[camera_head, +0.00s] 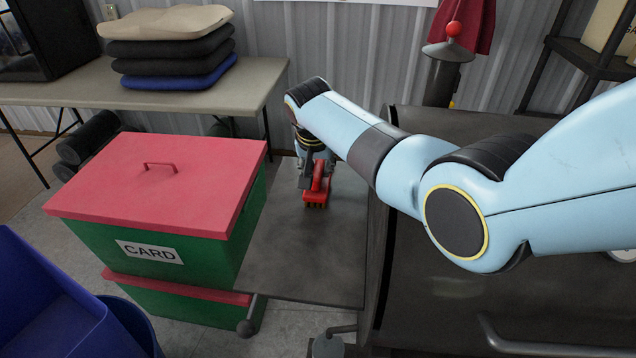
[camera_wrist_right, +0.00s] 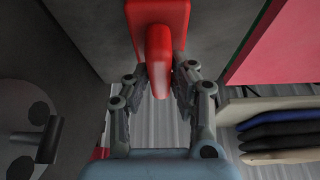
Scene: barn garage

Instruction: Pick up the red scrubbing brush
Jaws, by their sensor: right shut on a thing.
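The red scrubbing brush (camera_head: 318,188) is at the far part of a dark grey side shelf in the head view, bristles downward. My right gripper (camera_head: 312,178) is around its upper part, shut on it. In the right wrist view the brush's red handle (camera_wrist_right: 158,60) stands between the two fingers of my right gripper (camera_wrist_right: 160,90), with the wider red body behind it. I cannot tell whether the bristles touch the shelf. My left gripper is not in view.
The dark side shelf (camera_head: 300,250) is otherwise bare. Left of it stand stacked green boxes with a red lid (camera_head: 110,195). A table (camera_head: 255,85) behind holds folded cushions (camera_head: 170,50). A dark grill-like body (camera_head: 440,310) lies right, under my arm.

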